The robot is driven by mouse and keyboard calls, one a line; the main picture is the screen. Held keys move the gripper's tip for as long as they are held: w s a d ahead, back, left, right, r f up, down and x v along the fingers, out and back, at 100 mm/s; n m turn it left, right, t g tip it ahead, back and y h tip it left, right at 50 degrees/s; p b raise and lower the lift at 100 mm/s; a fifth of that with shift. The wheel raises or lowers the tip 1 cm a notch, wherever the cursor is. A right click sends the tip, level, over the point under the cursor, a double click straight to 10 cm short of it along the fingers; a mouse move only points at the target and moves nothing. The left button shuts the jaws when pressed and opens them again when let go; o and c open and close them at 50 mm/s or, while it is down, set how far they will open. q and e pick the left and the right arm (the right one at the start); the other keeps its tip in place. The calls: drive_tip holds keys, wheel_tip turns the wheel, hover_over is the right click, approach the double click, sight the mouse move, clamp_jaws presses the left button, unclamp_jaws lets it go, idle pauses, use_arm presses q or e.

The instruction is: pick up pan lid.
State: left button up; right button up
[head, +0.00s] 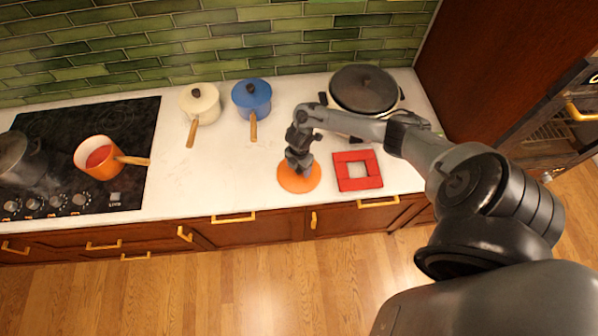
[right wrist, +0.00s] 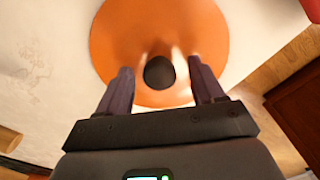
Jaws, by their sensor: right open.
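The pan lid (head: 285,182) is a flat orange disc lying on the white counter near its front edge. In the right wrist view the lid (right wrist: 195,30) fills the upper middle, with its dark round knob (right wrist: 159,72). My right gripper (head: 298,167) is directly over the lid, pointing down. In the right wrist view its open fingers (right wrist: 160,84) stand on either side of the knob, with a gap on both sides. In the head view the gripper hides the knob. My left gripper is not in view.
A red square trivet (head: 345,185) lies right of the lid. A large dark-lidded pan (head: 364,88), a blue pot (head: 251,95) and a cream pot (head: 199,101) stand behind. An orange saucepan (head: 97,158) is on the black cooktop (head: 130,122). Counter left of the lid is clear.

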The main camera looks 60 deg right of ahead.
drive_tip(key=shift+f, duration=0.1)
drive_tip(key=c, duration=1.1)
clamp_jaws()
drive_tip(key=shift+r, duration=0.2)
